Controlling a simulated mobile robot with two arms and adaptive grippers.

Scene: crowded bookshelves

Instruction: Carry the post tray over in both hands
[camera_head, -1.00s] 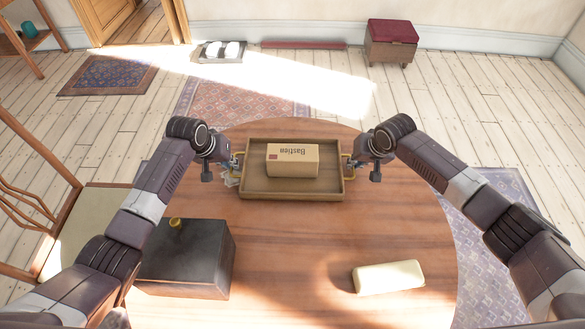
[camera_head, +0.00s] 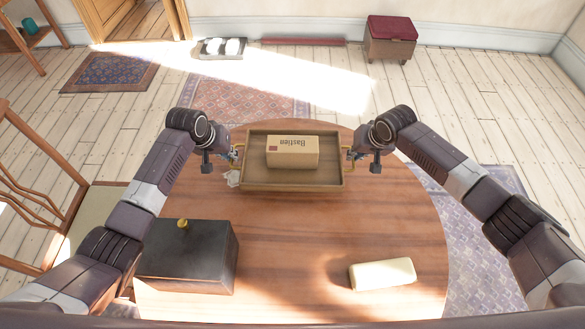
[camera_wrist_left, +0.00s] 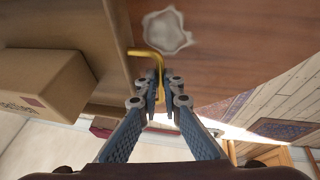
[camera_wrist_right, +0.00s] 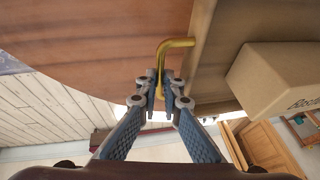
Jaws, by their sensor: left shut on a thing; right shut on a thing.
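The post tray (camera_head: 290,187) is a shallow brown wooden tray with brass handles, at the far middle of the round table. A cardboard box (camera_head: 292,155) marked "Bastien" lies in it. My left gripper (camera_head: 236,154) is shut on the tray's left brass handle (camera_wrist_left: 150,53). My right gripper (camera_head: 350,155) is shut on the right brass handle (camera_wrist_right: 172,43). The tray looks about level. I cannot tell from these views whether it is clear of the tabletop.
The round wooden table (camera_head: 300,235) also bears a dark box (camera_head: 187,262) with a brass knob at front left, a cream block (camera_head: 382,274) at front right and a crumpled paper (camera_head: 233,178) by the tray's left side. A chair (camera_head: 95,215) stands at left. Beyond lies a rug (camera_head: 240,98).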

